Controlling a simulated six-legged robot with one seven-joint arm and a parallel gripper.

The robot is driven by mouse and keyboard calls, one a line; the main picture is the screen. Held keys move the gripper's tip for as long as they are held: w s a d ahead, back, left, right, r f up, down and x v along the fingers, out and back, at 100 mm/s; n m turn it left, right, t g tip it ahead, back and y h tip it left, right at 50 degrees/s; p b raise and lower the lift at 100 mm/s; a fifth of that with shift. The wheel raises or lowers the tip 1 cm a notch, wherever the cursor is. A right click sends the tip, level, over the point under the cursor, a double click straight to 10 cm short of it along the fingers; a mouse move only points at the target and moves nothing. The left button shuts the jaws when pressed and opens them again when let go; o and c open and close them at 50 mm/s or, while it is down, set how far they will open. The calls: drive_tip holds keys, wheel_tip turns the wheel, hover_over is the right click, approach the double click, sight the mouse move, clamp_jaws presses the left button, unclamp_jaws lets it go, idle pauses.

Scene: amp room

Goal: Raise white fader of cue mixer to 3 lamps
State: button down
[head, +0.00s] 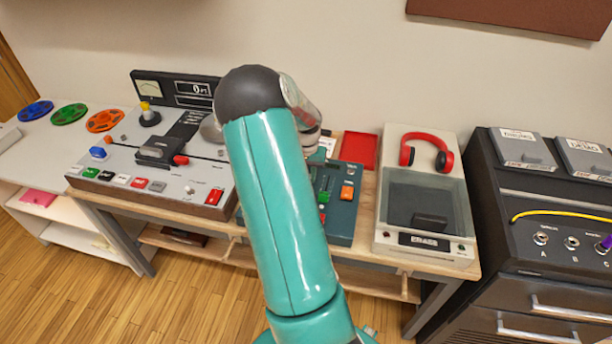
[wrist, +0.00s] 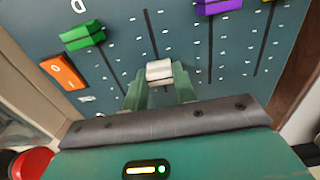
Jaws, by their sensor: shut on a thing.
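The cue mixer is a dark teal panel, partly hidden behind my arm in the head view (head: 343,222); it fills much of the wrist view (wrist: 118,32). In the wrist view, my gripper (wrist: 159,80) is shut on the white fader (wrist: 159,70), with one green finger on each side of the cap. The cap sits on a slot with small pale marks beside it. A green fader (wrist: 83,36) and a purple fader (wrist: 217,6) sit on neighbouring slots. I cannot make out any lit lamps.
An orange switch (wrist: 63,73) lies near the green fader. Left of the mixer stands a tape machine (head: 150,160); right is a grey box (head: 383,225) with red headphones (head: 406,154) on top. A red tray (head: 360,150) lies behind the mixer.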

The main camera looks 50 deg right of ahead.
drive_tip(key=c, duration=1.1)
unclamp_jaws()
drive_tip(key=shift+a, duration=0.1)
wheel_tip(320, 180, up, 14)
drive_tip(key=shift+f, duration=0.1)
